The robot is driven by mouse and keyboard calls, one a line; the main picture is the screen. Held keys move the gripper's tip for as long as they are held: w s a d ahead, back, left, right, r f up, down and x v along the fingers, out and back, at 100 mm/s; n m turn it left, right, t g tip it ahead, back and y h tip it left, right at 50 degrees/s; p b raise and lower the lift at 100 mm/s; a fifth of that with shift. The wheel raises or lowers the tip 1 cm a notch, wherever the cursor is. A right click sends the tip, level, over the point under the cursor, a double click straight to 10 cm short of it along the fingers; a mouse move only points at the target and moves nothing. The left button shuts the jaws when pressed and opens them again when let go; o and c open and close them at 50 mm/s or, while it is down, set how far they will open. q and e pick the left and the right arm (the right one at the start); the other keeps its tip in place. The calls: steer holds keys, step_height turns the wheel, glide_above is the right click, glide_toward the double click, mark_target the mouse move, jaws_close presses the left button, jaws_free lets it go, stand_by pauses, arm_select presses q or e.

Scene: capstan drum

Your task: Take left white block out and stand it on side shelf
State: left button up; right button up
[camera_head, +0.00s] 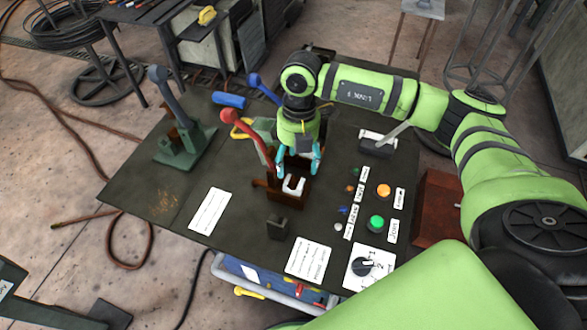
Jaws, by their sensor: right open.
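A white U-shaped block (294,184) sits in a brown open-topped box (291,198) near the middle of the dark table (235,215). My right gripper (299,165) points down just above and behind this block, with its light-blue fingertips apart and nothing seen between them. I cannot tell whether the fingertips touch the block or the box. The side shelf cannot be told for sure; a dark red-brown box-like piece (436,205) stands at the table's right edge. My left gripper is not in view.
A red lever (245,135) stands close left of my gripper, with a blue lever (264,88) behind. A green stand with a grey-blue lever (180,130) is farther left. Orange (383,190) and green (376,223) buttons are at right.

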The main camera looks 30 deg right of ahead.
mark_target(294, 185)
steer(key=shift+s+a+f+p, duration=0.35)
steer(key=shift+s+f+p, duration=0.2)
steer(key=shift+f+p, duration=0.1)
step_height(294, 185, down, 4)
steer(key=shift+w+r+p, duration=0.1)
steer(key=shift+w+p, duration=0.05)
steer(key=shift+p, duration=0.5)
steer(key=shift+a+f, duration=0.1)
steer(key=shift+f, duration=0.25)
jaws_close()
